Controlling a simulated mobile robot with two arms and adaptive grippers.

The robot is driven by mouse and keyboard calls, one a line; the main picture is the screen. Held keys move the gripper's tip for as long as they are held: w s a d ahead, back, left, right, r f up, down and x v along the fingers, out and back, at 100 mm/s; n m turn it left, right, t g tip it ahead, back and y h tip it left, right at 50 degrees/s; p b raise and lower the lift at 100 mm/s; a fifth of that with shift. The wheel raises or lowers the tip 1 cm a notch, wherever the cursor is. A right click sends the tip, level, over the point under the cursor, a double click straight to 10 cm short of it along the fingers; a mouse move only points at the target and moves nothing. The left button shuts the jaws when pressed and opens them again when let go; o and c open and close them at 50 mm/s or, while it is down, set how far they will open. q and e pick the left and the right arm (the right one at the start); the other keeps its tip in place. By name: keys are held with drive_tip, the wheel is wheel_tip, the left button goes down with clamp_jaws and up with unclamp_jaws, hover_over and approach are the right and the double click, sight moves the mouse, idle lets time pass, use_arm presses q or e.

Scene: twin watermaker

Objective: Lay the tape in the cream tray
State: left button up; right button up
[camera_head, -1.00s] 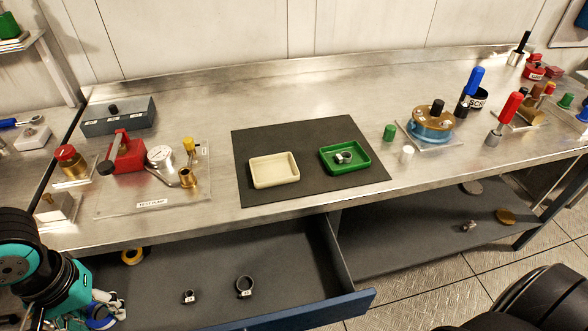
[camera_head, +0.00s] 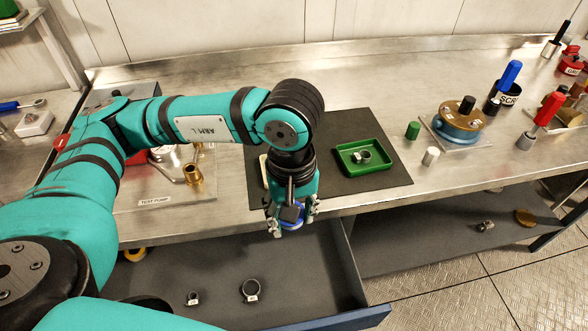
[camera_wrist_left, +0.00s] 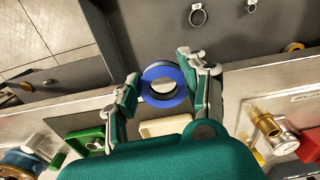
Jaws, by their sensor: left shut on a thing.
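The tape, a blue roll (camera_head: 291,215), is held between the fingers of my left gripper (camera_head: 292,208). The left wrist view shows the blue roll (camera_wrist_left: 150,98) between the two fingers, its round hole facing the camera. The cream tray (camera_head: 264,170) lies on the dark mat, mostly hidden behind my left arm in the head view. In the head view the gripper is above the bench's front edge, in front of the tray. My right gripper is not in view.
A green tray (camera_head: 381,168) with a metal fitting stands right of the cream tray on the dark mat (camera_head: 345,120). Below is an open drawer (camera_head: 215,270) with two clamps and a yellow roll (camera_head: 135,254). The test pump plate (camera_head: 205,160) is partly behind my arm.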

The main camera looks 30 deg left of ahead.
use_arm(q)
drive_tip(key=shift+n, duration=0.5)
drive_tip(key=w+a+p, duration=0.1)
drive_tip(key=w+a, duration=0.1)
drive_tip(key=w, duration=0.2)
drive_tip(key=w+a+p, duration=0.2)
drive_tip(key=w+a, duration=0.1)
drive_tip(key=w, duration=0.2)
drive_tip(key=w+a+f+p, duration=0.1)
drive_tip(key=w+a, duration=0.1)
drive_tip(key=w, duration=0.2)
drive_tip(key=shift+w+a, duration=0.2)
drive_tip(key=shift+a, duration=0.15)
drive_tip(key=shift+w+a+f, duration=0.1)
drive_tip(key=shift+f, duration=0.05)
wheel_tip(320, 180, down, 3)
drive_tip(key=shift+r+p, duration=0.15)
drive_tip(key=shift+p, duration=0.75)
drive_tip(key=shift+f, duration=0.3)
drive_tip(key=shift+f, duration=0.15)
